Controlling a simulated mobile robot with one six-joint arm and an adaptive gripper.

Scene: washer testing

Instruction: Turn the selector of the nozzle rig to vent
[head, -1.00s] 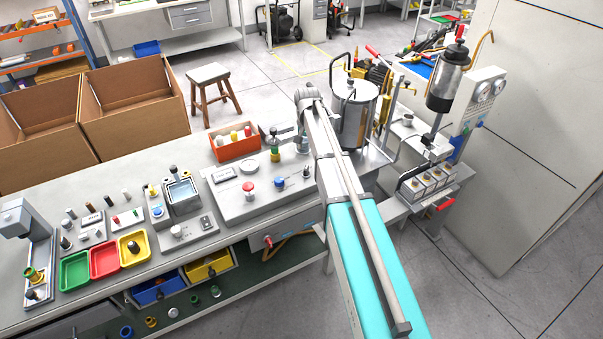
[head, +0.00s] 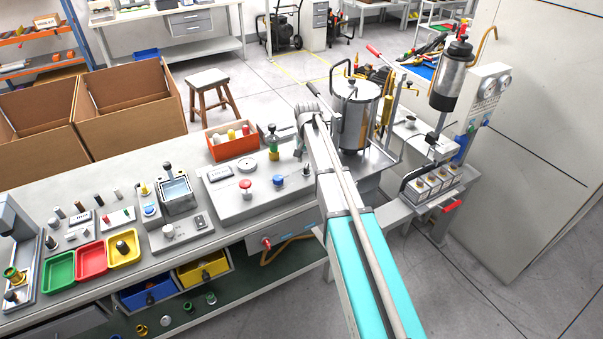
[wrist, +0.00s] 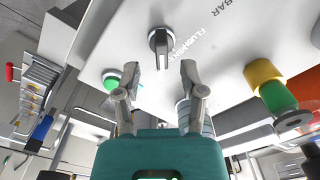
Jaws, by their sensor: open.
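The selector (wrist: 160,45) is a black knob with a pale bar, on a light panel (wrist: 205,75) at the upper middle of the wrist view. Its bar lies nearly upright in the picture. Lettering that looks like "FLUSHING" runs beside it on the right. My gripper (wrist: 161,70) is open and empty. Its two fingertips lie below the knob in the picture, left and right of its line, with a visible gap to it. Touch cannot be seen.
A green button (wrist: 112,82) sits close to the left finger. A yellow-and-green fitting (wrist: 278,92) stands to the right. In the head view a steel tank (head: 355,110) stands just right of my arm, and an orange bin (head: 232,143) to its left.

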